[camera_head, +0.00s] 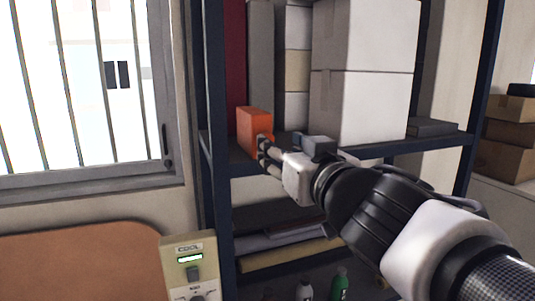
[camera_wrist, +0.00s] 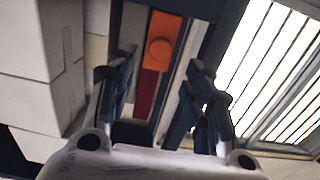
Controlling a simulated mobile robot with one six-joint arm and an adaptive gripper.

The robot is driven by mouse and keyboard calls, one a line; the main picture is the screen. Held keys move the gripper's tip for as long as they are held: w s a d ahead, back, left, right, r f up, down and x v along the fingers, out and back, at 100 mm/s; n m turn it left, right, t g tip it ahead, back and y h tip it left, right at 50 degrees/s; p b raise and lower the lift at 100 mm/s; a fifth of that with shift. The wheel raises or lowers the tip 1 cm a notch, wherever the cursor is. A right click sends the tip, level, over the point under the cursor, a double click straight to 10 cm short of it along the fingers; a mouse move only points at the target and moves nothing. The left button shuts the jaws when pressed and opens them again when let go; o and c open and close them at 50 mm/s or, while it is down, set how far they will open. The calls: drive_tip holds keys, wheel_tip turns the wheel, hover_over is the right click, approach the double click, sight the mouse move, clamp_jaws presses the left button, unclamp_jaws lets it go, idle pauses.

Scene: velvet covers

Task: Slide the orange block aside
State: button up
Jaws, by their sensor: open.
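The orange block (camera_head: 253,122) stands upright near the left end of a shelf in the head view. In the wrist view the orange block (camera_wrist: 170,28) shows a round mark on its face and lies beyond and between my fingers. My gripper (camera_head: 264,152) is at the front of the block, close to its lower right part. I cannot tell whether the fingers touch it. In the wrist view my gripper (camera_wrist: 160,80) is open, with nothing between its fingers.
A dark blue shelf post (camera_head: 211,90) stands just left of the block. A red upright item (camera_head: 235,45) is behind it. A barred window (camera_head: 75,80) is at left.

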drive_tip(key=shift+v, duration=1.45)
drive_tip(key=shift+f, duration=0.1)
drive_tip(key=p+v, duration=0.6)
drive_tip(key=p, duration=0.1)
drive_tip(key=b, duration=0.3)
approach(255, 132)
drive_tip(key=w, duration=0.6)
drive_tip(key=shift+f, duration=0.35)
drive_tip(key=shift+a, duration=0.15)
drive_tip(key=shift+w, duration=0.1)
clamp_jaws()
